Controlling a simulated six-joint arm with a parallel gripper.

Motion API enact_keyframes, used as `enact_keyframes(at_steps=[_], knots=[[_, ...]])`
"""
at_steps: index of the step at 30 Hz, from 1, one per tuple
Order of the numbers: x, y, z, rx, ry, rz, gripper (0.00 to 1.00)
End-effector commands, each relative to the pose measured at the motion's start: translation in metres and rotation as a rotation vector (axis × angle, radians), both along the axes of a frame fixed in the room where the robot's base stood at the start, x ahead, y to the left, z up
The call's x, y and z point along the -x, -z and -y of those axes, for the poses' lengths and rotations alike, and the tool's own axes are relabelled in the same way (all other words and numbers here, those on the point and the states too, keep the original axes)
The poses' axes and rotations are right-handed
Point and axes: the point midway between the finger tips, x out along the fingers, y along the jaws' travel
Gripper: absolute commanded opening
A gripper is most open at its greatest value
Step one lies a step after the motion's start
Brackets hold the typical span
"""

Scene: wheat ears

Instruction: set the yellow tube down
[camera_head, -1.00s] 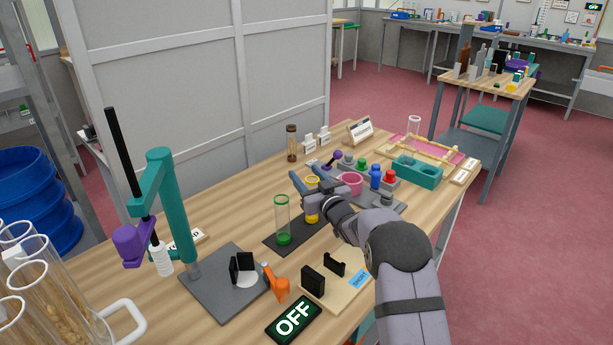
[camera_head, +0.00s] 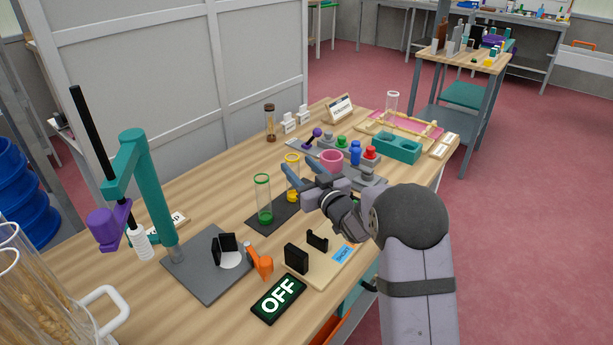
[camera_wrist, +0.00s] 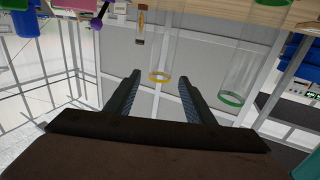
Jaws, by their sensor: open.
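The yellow tube (camera_head: 293,185) is clear with a yellow rim and a yellow base. It stands upright on a dark mat (camera_head: 256,226), just right of and behind a clear tube with green bands (camera_head: 264,200). My gripper (camera_head: 296,165) is open beside the yellow tube. In the wrist view, which shows the bench upside down, the yellow rim (camera_wrist: 160,77) lies in line with the gap between my fingertips (camera_wrist: 160,74). Clear gaps show on both sides of the rim. The green-banded tube (camera_wrist: 236,75) is to the right there.
Nearby are a pink cup (camera_head: 332,160), colored knobbed pieces, and a teal block (camera_head: 397,147). A teal stand (camera_head: 150,190), an orange piece (camera_head: 259,261) and an OFF sign (camera_head: 279,299) are at the left and front. Bare wood lies left of the mat.

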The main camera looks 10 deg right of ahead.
Motion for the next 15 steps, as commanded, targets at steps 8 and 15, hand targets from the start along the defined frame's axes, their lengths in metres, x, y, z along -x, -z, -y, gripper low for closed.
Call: enact_keyframes(at_steps=[8, 15], knots=[[0.026, 0.0, 0.011, 0.0, 0.001, 0.001, 0.49], [0.032, 0.0, 0.013, 0.0, 0.0, 0.0, 0.49]])
